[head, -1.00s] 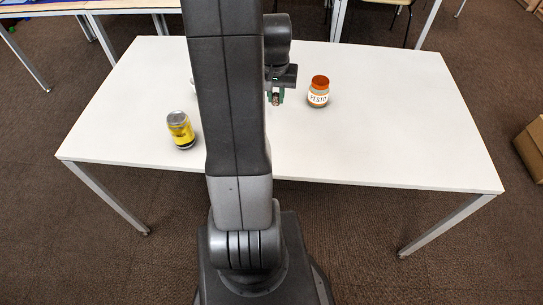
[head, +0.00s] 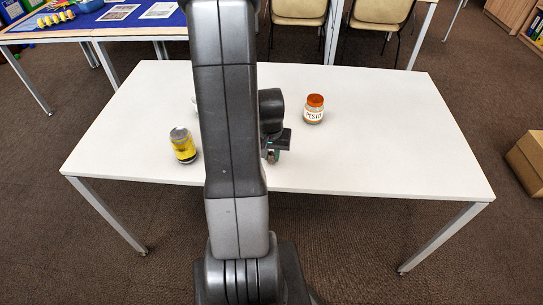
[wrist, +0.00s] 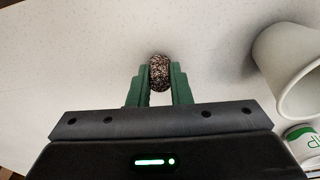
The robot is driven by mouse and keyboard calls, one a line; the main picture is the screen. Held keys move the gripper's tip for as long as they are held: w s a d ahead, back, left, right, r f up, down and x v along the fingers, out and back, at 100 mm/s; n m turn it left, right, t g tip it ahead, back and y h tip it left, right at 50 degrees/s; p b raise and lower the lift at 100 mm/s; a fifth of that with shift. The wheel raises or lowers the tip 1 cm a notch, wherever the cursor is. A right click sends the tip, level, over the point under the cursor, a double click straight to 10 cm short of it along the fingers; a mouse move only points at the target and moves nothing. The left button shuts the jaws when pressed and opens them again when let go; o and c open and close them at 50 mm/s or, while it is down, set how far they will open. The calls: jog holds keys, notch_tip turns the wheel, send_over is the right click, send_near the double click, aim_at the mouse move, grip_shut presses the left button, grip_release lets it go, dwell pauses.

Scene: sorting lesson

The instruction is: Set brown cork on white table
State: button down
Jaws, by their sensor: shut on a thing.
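My gripper (wrist: 160,82) is shut on the brown cork (wrist: 160,70), a small speckled brown piece between the green fingers in the wrist view. The white table (head: 370,165) lies below; the wrist view shows its pale surface behind the cork. I cannot tell whether the cork touches the table. In the head view my gripper (head: 271,157) is over the near middle of the table, partly hidden by my arm, and the cork cannot be made out there.
A yellow can (head: 184,147) stands left of my arm, and an orange-lidded jar (head: 313,110) stands right. A white cup (wrist: 288,70) is close to the right of my gripper in the wrist view, with a green-and-white thing (wrist: 305,140) below it. The table's right half is clear.

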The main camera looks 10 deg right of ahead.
jog(key=shift+f, duration=0.45)
jog(key=shift+f, duration=0.1)
jog(key=c, duration=1.4)
grip_release()
jog(key=shift+o, duration=0.2)
notch_tip(320, 180, up, 12)
jog(key=s+p, duration=0.1)
jog(key=shift+s+a, duration=0.15)
jog(key=shift+a, duration=0.15)
